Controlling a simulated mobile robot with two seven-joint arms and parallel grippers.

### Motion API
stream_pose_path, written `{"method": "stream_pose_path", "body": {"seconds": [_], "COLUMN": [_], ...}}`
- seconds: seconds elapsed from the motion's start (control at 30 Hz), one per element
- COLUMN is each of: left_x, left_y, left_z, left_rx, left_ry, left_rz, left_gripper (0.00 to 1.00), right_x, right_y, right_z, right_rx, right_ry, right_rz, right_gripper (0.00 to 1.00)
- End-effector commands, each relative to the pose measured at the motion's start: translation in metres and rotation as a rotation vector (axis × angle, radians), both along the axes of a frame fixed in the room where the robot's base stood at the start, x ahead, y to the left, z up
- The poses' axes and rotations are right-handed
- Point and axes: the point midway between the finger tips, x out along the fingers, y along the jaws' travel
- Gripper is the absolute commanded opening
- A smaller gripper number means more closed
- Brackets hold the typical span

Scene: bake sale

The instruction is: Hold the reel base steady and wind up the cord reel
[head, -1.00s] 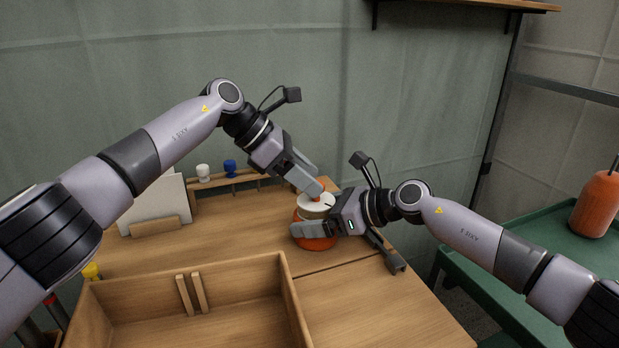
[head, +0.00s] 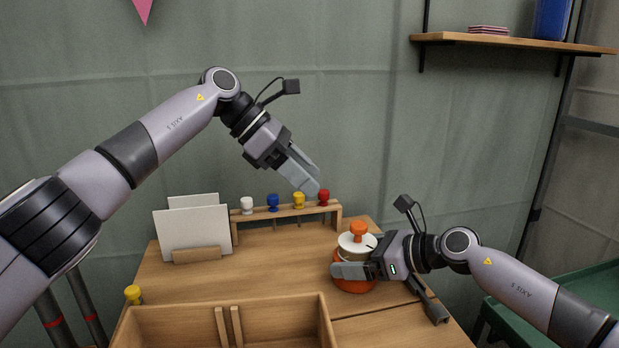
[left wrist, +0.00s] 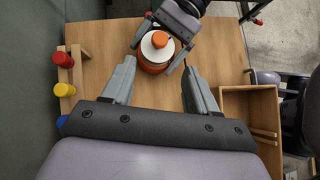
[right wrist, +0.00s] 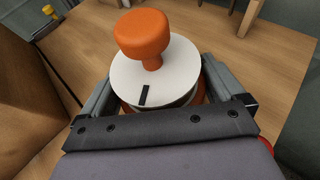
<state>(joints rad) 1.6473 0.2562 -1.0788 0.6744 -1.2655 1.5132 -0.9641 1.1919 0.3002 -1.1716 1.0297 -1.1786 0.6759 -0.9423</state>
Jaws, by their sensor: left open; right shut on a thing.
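The cord reel stands upright on the table, with an orange base (head: 352,286), a white disc (head: 357,246) and an orange knob (head: 358,230) on top. A dark mark shows on the disc in the right wrist view (right wrist: 145,95). My right gripper (head: 352,272) is shut on the reel, with one finger on each side below the disc. My left gripper (head: 312,188) is open and empty, above and to the left of the reel, apart from the knob. The left wrist view shows the reel (left wrist: 156,50) beyond the open left fingers.
A rack (head: 285,211) with white, blue, yellow and red pegs stands behind the reel. A holder with white cards (head: 194,232) is at the back left. An open wooden box (head: 270,304) is in front. A wall shelf (head: 510,42) is at upper right.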

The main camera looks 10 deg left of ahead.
Motion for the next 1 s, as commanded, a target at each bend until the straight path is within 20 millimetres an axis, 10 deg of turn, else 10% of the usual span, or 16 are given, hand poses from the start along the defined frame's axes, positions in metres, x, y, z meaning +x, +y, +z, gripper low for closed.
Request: {"method": "stream_pose_path", "body": {"seconds": [0.37, 1.0], "left_x": [-0.008, -0.029], "left_y": [-0.026, -0.080], "left_z": [-0.002, 0.010], "left_rx": [0.125, 0.361], "left_ry": [0.159, 0.379], "left_rz": [0.187, 1.012], "left_gripper": [0.58, 0.58], "right_x": [0.000, 0.000], "right_y": [0.000, 0.000], "right_z": [0.000, 0.000], "right_rx": [0.000, 0.001], "right_ry": [0.000, 0.001], "right_rz": [0.001, 0.001], "right_gripper": [0.58, 0.58]}}
